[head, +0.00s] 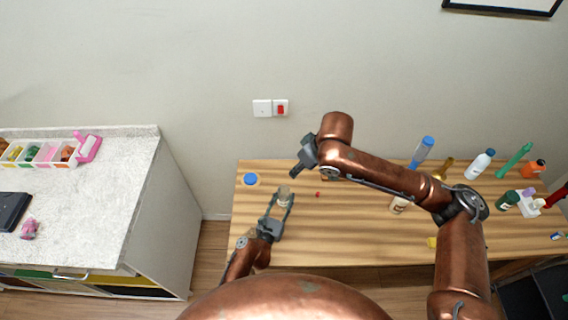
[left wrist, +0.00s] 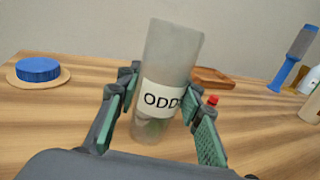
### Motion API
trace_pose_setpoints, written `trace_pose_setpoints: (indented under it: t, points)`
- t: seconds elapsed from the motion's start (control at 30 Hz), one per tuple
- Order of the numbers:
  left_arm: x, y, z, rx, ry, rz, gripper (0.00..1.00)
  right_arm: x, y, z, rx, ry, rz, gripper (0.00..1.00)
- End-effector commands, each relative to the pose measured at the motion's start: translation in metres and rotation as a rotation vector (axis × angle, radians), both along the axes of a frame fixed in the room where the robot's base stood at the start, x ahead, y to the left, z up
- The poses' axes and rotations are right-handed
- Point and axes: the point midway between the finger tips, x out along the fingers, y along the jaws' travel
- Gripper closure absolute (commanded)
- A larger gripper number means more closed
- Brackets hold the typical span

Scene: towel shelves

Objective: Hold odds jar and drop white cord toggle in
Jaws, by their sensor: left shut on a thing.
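The odds jar (head: 284,198) is a clear, greyish jar standing on the wooden table. In the left wrist view the jar (left wrist: 172,60) has a white label reading "ODD", its end cut off, and looks slightly tilted. My left gripper (head: 277,208) is shut on the jar, with green-padded fingers on both sides in the left wrist view (left wrist: 160,118). My right gripper (head: 301,166) is above the table, up and right of the jar; its fingers are too small to judge. I cannot make out a white cord toggle.
A blue lid (head: 250,179) lies left of the jar. A small red piece (head: 318,194) is on its right. Bottles, including a white one (head: 480,164), crowd the table's right end. A white-topped cabinet (head: 110,190) stands left, across a gap.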

Motion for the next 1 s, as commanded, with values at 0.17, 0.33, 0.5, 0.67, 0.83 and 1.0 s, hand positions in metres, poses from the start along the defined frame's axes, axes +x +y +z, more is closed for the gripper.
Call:
trace_pose_setpoints:
  t: [0.17, 0.33, 0.5, 0.67, 0.83, 1.0]
  points:
    - [0.0000, 0.0002, -0.0004, 0.000, 0.001, 0.000, 0.90, 0.0001, 0.0002, -0.0001, 0.000, 0.000, 0.000, 0.68]
    - [0.0000, 0.0002, -0.0004, 0.000, 0.001, 0.000, 0.90, 0.0001, 0.0004, -0.0002, 0.000, 0.000, 0.000, 0.68]
    - [0.0000, 0.0002, -0.0003, 0.000, 0.001, 0.000, 0.62, 0.0000, 0.0003, -0.0003, 0.000, 0.000, 0.000, 0.68]
    - [-0.0001, 0.0001, -0.0003, 0.000, 0.000, 0.000, 0.51, 0.0001, 0.0004, -0.0003, 0.000, 0.000, 0.000, 0.68]
    - [0.0000, 0.0001, -0.0001, 0.000, 0.000, 0.000, 0.45, 0.0001, 0.0004, -0.0002, 0.000, 0.000, 0.000, 0.68]
    - [-0.0005, 0.0004, -0.0002, 0.000, 0.000, 0.000, 0.45, 0.0001, 0.0004, -0.0002, 0.000, 0.000, 0.000, 0.68]
